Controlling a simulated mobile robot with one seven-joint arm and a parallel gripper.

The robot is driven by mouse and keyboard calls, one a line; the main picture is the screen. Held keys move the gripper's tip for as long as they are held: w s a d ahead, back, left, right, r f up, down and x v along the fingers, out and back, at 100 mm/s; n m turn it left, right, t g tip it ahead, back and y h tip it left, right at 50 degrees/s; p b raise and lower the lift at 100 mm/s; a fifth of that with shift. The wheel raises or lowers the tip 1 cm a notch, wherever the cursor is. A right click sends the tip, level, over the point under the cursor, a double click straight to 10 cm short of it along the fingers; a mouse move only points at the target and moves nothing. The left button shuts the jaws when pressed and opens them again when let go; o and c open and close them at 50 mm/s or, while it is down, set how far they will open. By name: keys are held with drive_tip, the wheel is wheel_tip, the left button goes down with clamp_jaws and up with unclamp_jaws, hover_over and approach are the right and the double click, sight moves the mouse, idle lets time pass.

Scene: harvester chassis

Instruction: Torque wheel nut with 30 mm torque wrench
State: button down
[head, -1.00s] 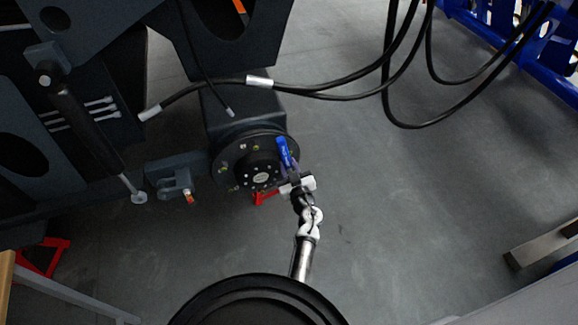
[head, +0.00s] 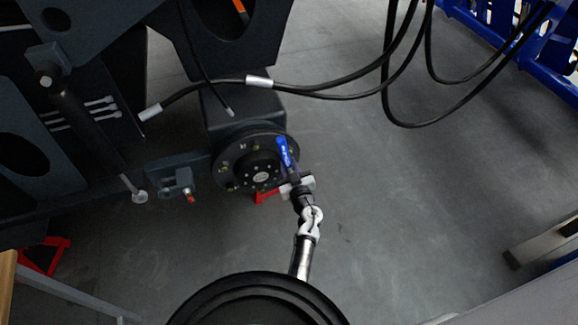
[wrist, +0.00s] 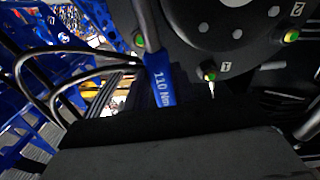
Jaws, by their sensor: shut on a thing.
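The dark round wheel hub (head: 232,158) faces me on the axle in the head view, with several wheel nuts around its centre. In the wrist view the hub (wrist: 235,35) shows at the upper right, with nuts marked green and yellow beside labels 1 (wrist: 209,73) and 2 (wrist: 291,35). My gripper (head: 291,178) is shut on the torque wrench (head: 284,151), at the hub's right edge. The wrench has a blue part reading "110 Nm" in the wrist view (wrist: 162,86). Its working end is cut off there, so I cannot tell whether it sits on a nut.
Black hoses (head: 330,96) hang above and right of the hub. A bracket (head: 172,178) and the dark chassis stand at left. A red stand (head: 265,196) shows under the hub. A blue frame (head: 520,50) stands at upper right.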

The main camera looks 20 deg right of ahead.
drive_tip(key=shift+w+r, duration=0.15)
drive_tip(key=shift+w, duration=1.5)
drive_tip(key=shift+d+r+m+p, duration=0.25)
drive_tip(key=shift+d+m+p, duration=0.25)
drive_tip(key=shift+p, duration=0.45)
drive_tip(key=shift+d+f+m+p, duration=0.15)
drive_tip(key=shift+d+m+p, duration=0.4)
drive_tip(key=shift+d, duration=0.45)
